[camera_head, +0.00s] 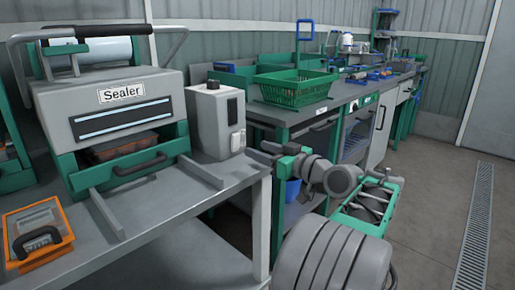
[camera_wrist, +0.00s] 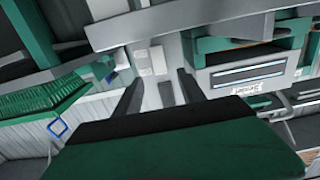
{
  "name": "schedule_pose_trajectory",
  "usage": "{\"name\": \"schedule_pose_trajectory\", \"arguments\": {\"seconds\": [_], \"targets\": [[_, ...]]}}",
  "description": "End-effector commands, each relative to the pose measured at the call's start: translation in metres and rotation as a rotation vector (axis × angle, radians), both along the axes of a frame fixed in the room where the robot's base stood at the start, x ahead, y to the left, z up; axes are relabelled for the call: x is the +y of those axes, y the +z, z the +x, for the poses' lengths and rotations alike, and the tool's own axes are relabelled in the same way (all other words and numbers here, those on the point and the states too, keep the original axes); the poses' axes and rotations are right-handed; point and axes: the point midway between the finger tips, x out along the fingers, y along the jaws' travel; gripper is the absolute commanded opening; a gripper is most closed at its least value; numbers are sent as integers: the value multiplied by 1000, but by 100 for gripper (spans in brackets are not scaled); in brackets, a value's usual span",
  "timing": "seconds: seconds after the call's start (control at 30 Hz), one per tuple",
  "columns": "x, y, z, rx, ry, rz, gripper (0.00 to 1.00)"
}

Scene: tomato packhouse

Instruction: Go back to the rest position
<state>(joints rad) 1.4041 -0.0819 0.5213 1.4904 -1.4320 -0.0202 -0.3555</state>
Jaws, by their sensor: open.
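My gripper (camera_head: 266,151) is at the right of the sealer table, just past the grey control box (camera_head: 215,120), with my arm reaching in from the lower right. In the wrist view, which is upside down, the two dark fingers of my gripper (camera_wrist: 158,88) stand apart. Nothing shows held between them; the control box (camera_wrist: 150,62) lies beyond. The grey and green sealer (camera_head: 150,95) stands on the table to the left of my gripper. A tray with reddish contents (camera_head: 122,147) sits in its opening.
An orange device with a dark handle (camera_head: 38,238) lies at the table's front left. A green basket (camera_head: 295,90) stands on the bench (camera_head: 345,97) behind my gripper. A floor drain grate (camera_head: 478,215) runs at the right. The floor between bench and grate is clear.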

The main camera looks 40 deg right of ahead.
Motion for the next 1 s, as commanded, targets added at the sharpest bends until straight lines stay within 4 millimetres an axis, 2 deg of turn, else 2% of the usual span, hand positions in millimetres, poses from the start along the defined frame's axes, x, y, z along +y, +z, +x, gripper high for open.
{"name": "schedule_pose_trajectory", "arguments": {"seconds": [0.17, 0.27, 0.37, 0.43, 0.5, 0.57, 0.6, 0.67, 0.7, 0.77, 0.8, 0.9, 1.0], "targets": [[0, 1, 1, 1, 0, 0, 47], [13, 11, 14, 35, 16, 5, 47], [55, 30, 49, 150, 53, 20, 47], [97, 39, 72, 269, 82, 34, 47], [142, 44, 85, 397, 102, 45, 47], [183, 50, 88, 510, 117, 48, 47], [210, 54, 85, 588, 123, 49, 47], [248, 60, 73, 702, 125, 45, 47], [271, 64, 61, 776, 122, 41, 47], [301, 72, 37, 883, 111, 30, 47], [319, 77, 18, 952, 103, 21, 47], [348, 88, -32, 1100, 62, -2, 47], [360, 93, -72, 1200, 21, -19, 47]]}}
